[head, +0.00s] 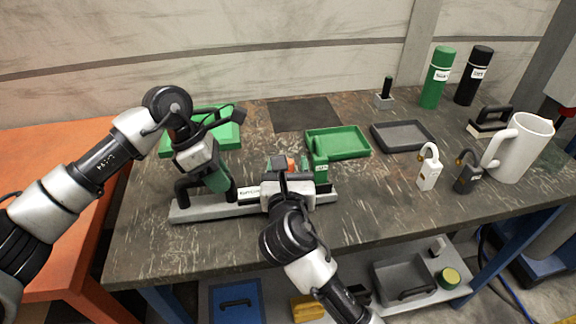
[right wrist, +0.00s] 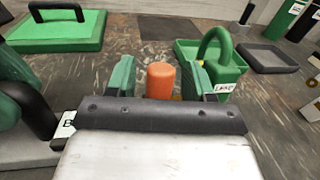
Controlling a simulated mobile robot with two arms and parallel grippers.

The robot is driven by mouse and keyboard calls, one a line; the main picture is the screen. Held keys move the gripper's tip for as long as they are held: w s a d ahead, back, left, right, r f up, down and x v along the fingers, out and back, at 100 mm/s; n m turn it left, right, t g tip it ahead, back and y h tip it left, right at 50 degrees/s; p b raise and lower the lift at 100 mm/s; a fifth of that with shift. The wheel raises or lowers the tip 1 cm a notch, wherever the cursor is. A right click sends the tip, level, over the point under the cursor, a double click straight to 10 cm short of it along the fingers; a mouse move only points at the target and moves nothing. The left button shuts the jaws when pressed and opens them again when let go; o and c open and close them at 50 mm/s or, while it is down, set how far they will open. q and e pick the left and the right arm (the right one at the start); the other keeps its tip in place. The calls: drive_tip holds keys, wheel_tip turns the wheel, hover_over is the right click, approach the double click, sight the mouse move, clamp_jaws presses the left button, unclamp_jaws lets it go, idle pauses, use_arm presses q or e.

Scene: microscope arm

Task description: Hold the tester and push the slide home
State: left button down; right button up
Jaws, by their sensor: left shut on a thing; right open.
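The tester is a long pale grey bar (head: 190,213) on the table, with a black arched handle (head: 183,190) at its left end. My left gripper (head: 217,182) has green fingers and is shut on that handle. An orange knob (head: 291,164), which looks like part of the slide, stands toward the right end. In the right wrist view, the orange knob (right wrist: 160,82) is between the spread green fingers of my right gripper (right wrist: 158,78). The right gripper is open, and contact with the knob cannot be told. My right wrist hides the middle of the tester in the head view.
A green block with an arched handle (head: 319,165) and a label stands just right of the knob. Behind are a green tray (head: 345,131) and a grey tray (head: 431,146). Two small padlock-like items and a white mug (head: 519,150) stand right. The front right tabletop is clear.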

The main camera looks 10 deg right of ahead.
use_arm(q)
drive_tip(key=shift+r, duration=0.1)
use_arm(e)
clamp_jaws()
drive_tip(key=shift+d, duration=0.9)
unclamp_jaws()
drive_tip(key=shift+a, duration=0.2)
